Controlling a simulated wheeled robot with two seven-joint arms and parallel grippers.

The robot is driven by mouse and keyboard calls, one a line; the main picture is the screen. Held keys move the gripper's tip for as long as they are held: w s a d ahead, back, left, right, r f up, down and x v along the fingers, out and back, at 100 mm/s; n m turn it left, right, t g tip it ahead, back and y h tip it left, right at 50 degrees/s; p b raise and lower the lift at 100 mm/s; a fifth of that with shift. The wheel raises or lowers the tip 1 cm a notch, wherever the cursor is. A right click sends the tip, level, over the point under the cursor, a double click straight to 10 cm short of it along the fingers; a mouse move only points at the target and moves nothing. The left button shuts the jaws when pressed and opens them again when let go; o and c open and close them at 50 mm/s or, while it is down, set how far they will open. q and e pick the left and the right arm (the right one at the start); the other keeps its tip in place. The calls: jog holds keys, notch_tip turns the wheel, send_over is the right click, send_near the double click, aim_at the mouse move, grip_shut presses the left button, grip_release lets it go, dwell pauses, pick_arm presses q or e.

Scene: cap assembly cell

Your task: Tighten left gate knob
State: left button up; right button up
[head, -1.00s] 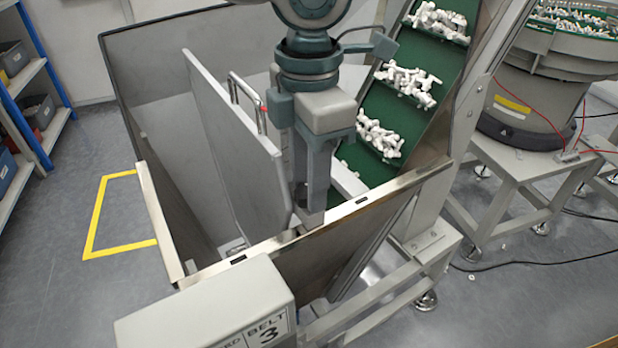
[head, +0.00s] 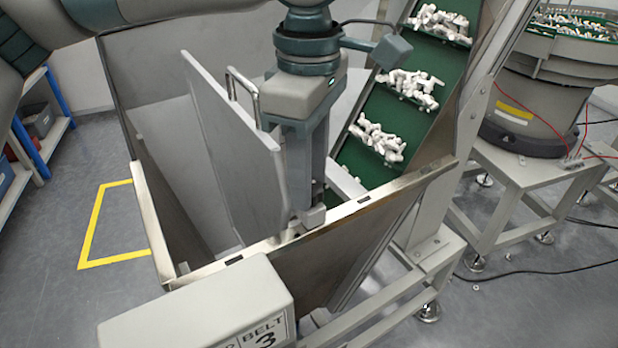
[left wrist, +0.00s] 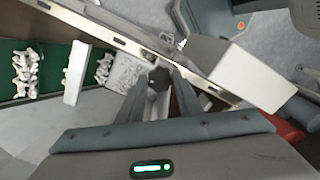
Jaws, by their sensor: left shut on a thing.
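The left gate knob (left wrist: 158,78) is a small dark knob, seen in the left wrist view between my fingertips. My left gripper (head: 308,217) points down at the front rim of the hopper, beside the grey gate panel (head: 240,150). It is shut on the knob, and its fingers show on both sides of it in the left wrist view (left wrist: 160,92). In the head view the fingers hide the knob. The gate panel stands upright inside the hopper and has a metal bar handle (head: 242,92). My right gripper is not in view.
The hopper's metal rim (head: 395,187) runs close by my fingers. A green cleated conveyor (head: 362,155) carrying white parts rises behind to the right. A grey box marked BELT 3 (head: 200,305) stands in front. A bowl feeder (head: 545,85) is at the right.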

pick_arm(q)
jog(key=m+b, duration=0.1)
jog(key=m, duration=0.4)
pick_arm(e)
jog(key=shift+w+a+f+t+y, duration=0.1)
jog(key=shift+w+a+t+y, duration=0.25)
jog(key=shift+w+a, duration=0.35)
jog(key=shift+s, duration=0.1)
pick_arm(q)
jog(key=o, duration=1)
jog(key=shift+o, duration=0.2)
jog(key=shift+r, duration=0.1)
notch_tip(320, 180, up, 17)
jog(key=p, duration=0.1)
jog(key=shift+p, duration=0.3)
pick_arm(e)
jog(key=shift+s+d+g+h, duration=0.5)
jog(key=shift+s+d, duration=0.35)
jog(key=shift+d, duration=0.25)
